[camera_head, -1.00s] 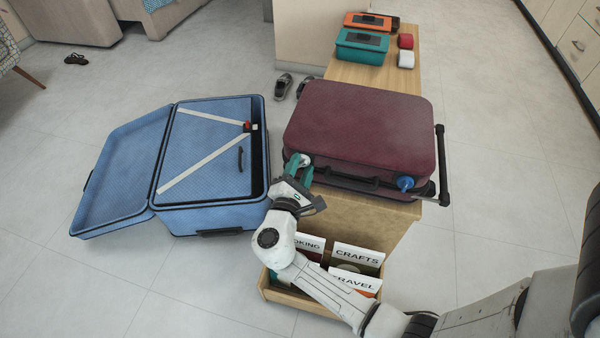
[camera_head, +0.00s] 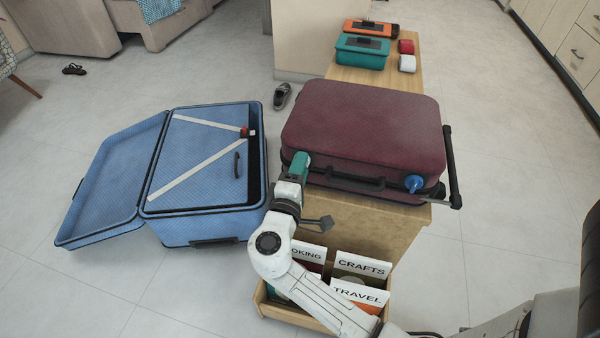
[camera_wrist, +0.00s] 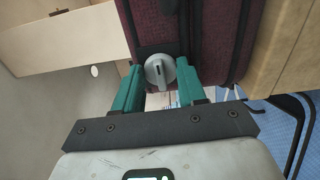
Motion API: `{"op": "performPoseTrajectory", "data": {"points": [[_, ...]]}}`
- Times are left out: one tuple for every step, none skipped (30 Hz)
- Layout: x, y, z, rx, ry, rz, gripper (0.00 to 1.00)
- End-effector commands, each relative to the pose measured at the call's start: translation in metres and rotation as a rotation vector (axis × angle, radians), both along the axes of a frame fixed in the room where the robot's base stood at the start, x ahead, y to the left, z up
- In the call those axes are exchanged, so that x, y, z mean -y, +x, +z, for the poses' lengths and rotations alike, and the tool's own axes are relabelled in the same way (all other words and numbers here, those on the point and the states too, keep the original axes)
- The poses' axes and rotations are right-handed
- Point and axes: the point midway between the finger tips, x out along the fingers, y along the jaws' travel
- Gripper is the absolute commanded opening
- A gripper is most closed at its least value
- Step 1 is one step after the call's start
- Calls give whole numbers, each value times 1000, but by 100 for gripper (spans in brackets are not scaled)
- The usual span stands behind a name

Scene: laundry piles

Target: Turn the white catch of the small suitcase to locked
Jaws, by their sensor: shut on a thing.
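The small maroon suitcase (camera_head: 365,125) lies shut and flat on a wooden bench. Its white catch (camera_wrist: 160,71) shows in the wrist view as a round, pale grey-white knob with a raised ridge, on the side of the suitcase. My gripper (camera_head: 299,160) is at the left end of the suitcase's front side, and its teal fingers hide the catch in the head view. In the wrist view my gripper (camera_wrist: 160,78) has one finger on each side of the knob and is shut on it. A blue catch (camera_head: 414,183) is at the right end of the same side.
An open blue suitcase (camera_head: 203,218) lies on the floor at left. Below my arm stands a wooden box (camera_head: 262,306) of labelled folders. The bench (camera_head: 400,215) carries teal (camera_head: 361,52) and orange (camera_head: 370,28) boxes at its far end. A black handle (camera_head: 452,165) juts out at right.

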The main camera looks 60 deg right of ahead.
Motion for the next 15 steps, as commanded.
{"op": "performPoseTrajectory", "data": {"points": [[0,-1,-3,9,5,0,10],[0,-1,-3,16,8,0,10],[0,-1,-3,23,10,0,10],[0,-1,-2,28,12,0,10],[0,-1,-2,31,13,-1,10],[0,-1,-2,35,15,-1,10],[0,-1,-2,37,16,-1,10],[0,-1,-2,39,16,-1,10],[0,-1,-2,39,17,-1,10],[0,-1,-2,40,18,-1,10],[0,-1,-2,41,18,-1,10],[0,-1,-2,41,18,-1,10],[0,-1,-2,41,18,-1,10],[0,-1,-2,41,18,-1,10],[0,-1,-2,41,18,-1,10]]}}
